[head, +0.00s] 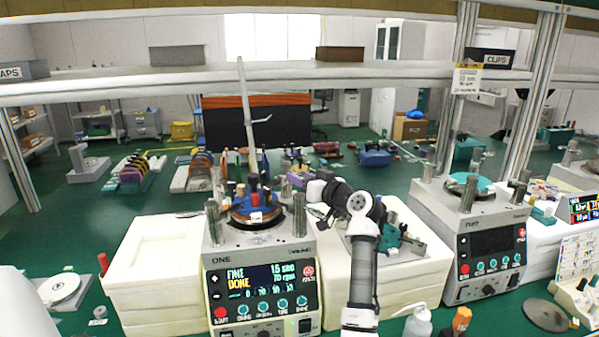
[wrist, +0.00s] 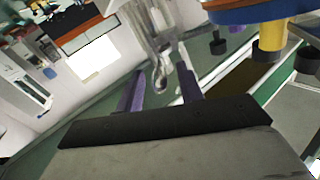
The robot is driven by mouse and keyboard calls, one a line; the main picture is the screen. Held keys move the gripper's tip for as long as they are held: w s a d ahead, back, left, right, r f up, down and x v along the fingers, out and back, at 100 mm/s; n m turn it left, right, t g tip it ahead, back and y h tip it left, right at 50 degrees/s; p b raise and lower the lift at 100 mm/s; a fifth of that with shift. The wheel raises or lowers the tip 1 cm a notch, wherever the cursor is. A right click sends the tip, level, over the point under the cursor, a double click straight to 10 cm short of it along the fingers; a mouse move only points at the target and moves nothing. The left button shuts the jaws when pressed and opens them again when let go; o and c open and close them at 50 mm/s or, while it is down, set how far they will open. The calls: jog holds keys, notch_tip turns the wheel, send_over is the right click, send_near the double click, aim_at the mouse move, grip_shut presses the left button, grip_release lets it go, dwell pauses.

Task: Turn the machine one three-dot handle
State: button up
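Machine one (head: 262,262) stands at the centre of the head view. Its dark panel reads "FINE DONE", "15 sec" and "70 rpm". A row of teal knobs (head: 263,307) runs below the readout. Upright metal posts (head: 299,214) flank its round blue plate. I cannot make out three dots on any handle. My gripper (head: 319,213) is just right of the right post; its tips are too small to tell there. In the wrist view its two purple fingers (wrist: 160,88) are apart, with a blurred shiny metal piece (wrist: 162,60) showing between or beyond them. Contact cannot be told.
White blocks (head: 160,262) stand left of machine one and others lie behind my arm. Machine two (head: 478,235) is at the right. A bottle (head: 418,322) and an orange-capped container (head: 461,321) stand at the front. A shelf (head: 330,80) crosses above.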

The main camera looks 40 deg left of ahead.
jog(key=shift+w+a, duration=0.1)
jog(key=shift+a, duration=0.4)
grip_shut()
